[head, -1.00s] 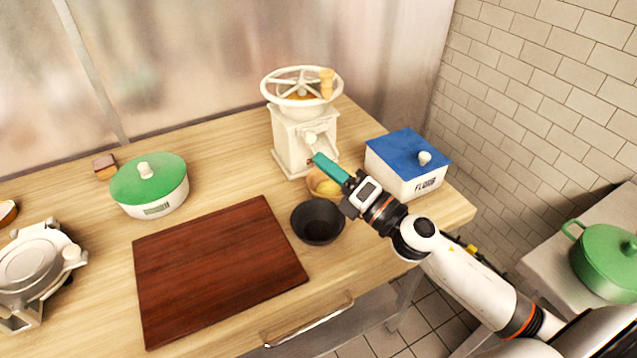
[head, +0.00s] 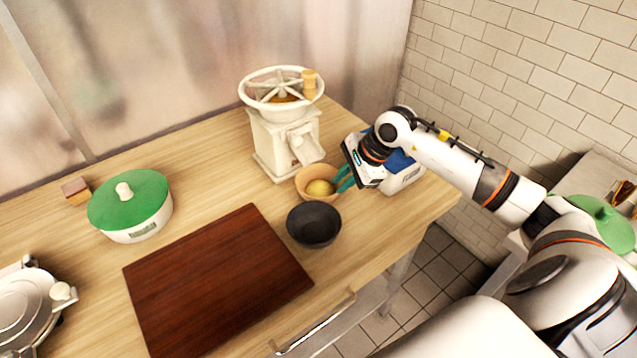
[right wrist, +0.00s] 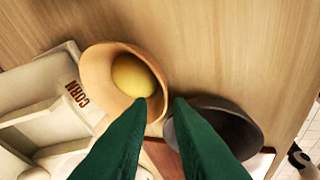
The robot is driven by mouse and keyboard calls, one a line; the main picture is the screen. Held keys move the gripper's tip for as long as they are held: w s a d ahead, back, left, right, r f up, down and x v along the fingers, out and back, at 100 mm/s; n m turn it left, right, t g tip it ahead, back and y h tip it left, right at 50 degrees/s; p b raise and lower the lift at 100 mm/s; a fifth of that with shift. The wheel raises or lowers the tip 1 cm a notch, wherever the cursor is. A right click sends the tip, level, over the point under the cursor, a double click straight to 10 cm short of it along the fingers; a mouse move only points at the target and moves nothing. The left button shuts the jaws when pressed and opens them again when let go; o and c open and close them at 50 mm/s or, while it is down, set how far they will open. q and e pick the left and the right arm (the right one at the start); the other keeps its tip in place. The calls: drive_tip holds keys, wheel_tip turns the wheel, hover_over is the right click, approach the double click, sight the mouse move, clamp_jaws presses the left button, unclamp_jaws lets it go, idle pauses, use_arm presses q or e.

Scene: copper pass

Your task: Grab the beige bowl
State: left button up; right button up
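The beige bowl (head: 303,190) stands on the wooden table in front of the grinder, with a yellow round item (head: 320,188) inside it. The bowl also shows in the right wrist view (right wrist: 95,68). My right gripper (head: 343,182) is at the bowl's right side in the head view, with its green fingers pointing at the rim. In the right wrist view its fingers (right wrist: 162,100) are apart, with a gap between the tips. The left fingertip overlaps the bowl's rim in that picture; whether it touches cannot be told. My left gripper is out of view.
A black bowl (head: 314,224) stands close in front of the beige bowl. The cream grinder (head: 285,140) is right behind it, and a white box with a blue lid (head: 404,178) is behind my right gripper. A dark red board (head: 215,280) lies at front left.

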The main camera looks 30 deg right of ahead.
sight(328, 197)
drive_tip(key=shift+x, duration=0.95)
drive_tip(key=p+x, duration=0.3)
drive_tip(key=x, duration=0.1)
drive_tip(key=shift+a+f, duration=0.3)
drive_tip(key=shift+w+f, duration=0.15)
drive_tip(key=shift+f, duration=0.15)
clamp_jaws()
